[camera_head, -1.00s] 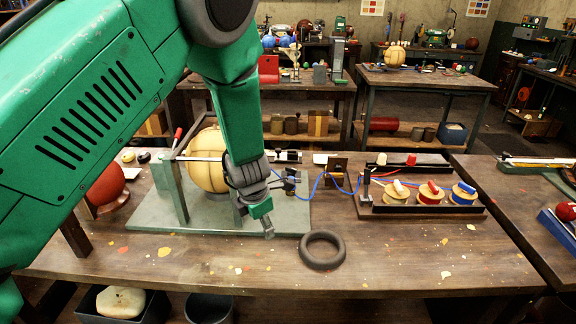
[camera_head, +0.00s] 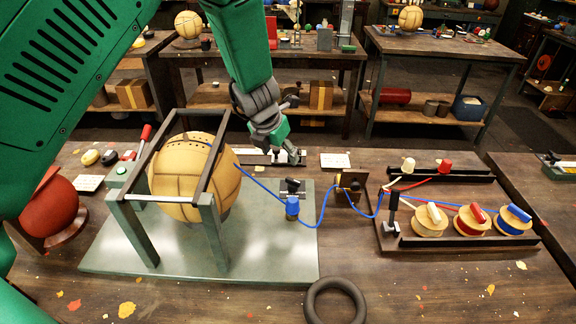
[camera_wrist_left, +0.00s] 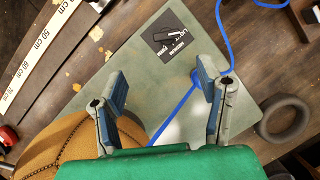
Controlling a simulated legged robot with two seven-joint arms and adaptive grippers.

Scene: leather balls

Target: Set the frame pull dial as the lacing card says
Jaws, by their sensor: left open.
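A black square dial plate (camera_wrist_left: 168,43) with a pale pointer lies on the grey-green base plate (camera_wrist_left: 140,75) in the wrist view. Its words are hard to read. It seems to be the small black piece (camera_head: 290,187) beside a blue knob (camera_head: 292,207) in the head view. A white card (camera_head: 335,161) lies at the back of the bench and another (camera_head: 88,183) at the left; neither can be read. My left gripper (camera_head: 286,152) is open and empty, above and behind the dial in the head view; its wrist-view fingertips (camera_wrist_left: 160,75) are apart. My right gripper is out of view.
A tan ball (camera_head: 180,170) sits under a metal frame (camera_head: 205,185) with a red-handled lever. Blue cord (camera_head: 262,187) runs from the ball to a rack of spools (camera_head: 470,222). A dark ring (camera_head: 335,303) lies at the front; a red ball (camera_head: 45,210) is at left.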

